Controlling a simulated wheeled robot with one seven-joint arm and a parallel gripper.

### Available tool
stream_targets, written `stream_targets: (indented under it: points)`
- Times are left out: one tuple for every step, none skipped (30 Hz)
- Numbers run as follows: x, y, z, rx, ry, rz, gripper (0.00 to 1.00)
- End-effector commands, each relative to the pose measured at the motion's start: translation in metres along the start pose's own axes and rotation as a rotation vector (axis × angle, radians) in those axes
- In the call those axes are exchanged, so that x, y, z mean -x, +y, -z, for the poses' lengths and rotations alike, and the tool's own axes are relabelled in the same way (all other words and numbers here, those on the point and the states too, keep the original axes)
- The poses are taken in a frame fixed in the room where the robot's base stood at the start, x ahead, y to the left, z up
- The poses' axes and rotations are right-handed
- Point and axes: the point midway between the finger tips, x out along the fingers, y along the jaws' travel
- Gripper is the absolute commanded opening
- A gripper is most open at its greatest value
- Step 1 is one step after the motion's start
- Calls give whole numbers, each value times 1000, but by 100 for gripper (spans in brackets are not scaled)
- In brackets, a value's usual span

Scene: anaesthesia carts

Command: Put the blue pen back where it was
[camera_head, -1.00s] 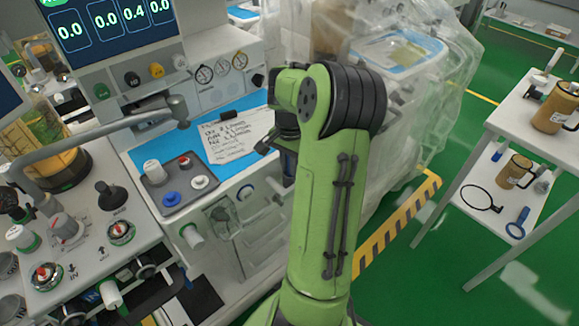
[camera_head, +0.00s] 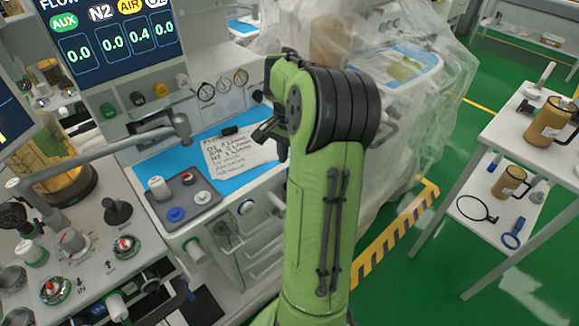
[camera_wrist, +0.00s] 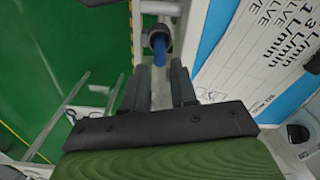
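In the wrist view, a short blue piece (camera_wrist: 160,48), likely the blue pen, stands in a dark round holder (camera_wrist: 157,32) at the edge of the white cart. Only its near end shows; the rest is hidden in the holder. My gripper (camera_wrist: 160,72) has its two dark fingers apart, with an empty gap between them. The blue piece lies just beyond the fingertips, lined up with the gap. In the head view, my gripper (camera_head: 264,132) is at the right edge of the cart top, partly hidden by my green arm. The pen cannot be made out there.
A handwritten sheet (camera_head: 236,160) lies on the blue mat (camera_head: 205,137) beside my gripper. A grey tray with knobs (camera_head: 184,198) is left of it. A plastic-draped machine (camera_head: 400,110) stands behind. A white table (camera_head: 510,130) with mugs is at right, green floor between.

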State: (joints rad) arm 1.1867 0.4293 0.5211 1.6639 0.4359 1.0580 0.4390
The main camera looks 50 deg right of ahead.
Motion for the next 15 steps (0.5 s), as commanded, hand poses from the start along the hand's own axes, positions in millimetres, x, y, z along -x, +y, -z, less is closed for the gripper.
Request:
stream_targets:
  points:
    - [16, 0, 0, 1, 3, 1, 27]
    - [22, -1, 0, 1, 3, 1, 27]
    - [28, 0, 0, 1, 2, 1, 27]
    - [31, 0, 0, 1, 1, 0, 27]
    - [34, 0, 0, 1, 1, 0, 27]
    - [36, 0, 0, 1, 1, 0, 27]
    - [38, 0, 0, 1, 1, 0, 27]
    - [38, 0, 0, 1, 0, 0, 27]
    - [39, 0, 0, 1, 0, -1, 27]
    - [38, 0, 0, 1, 0, -1, 27]
    - [38, 0, 0, 1, 0, -1, 27]
    - [39, -1, -2, 9, 3, -1, 27]
    - [41, -3, -6, 25, 10, -2, 27]
    - [45, -5, -12, 53, 22, -4, 27]
    - [52, -10, -25, 112, 47, -6, 27]
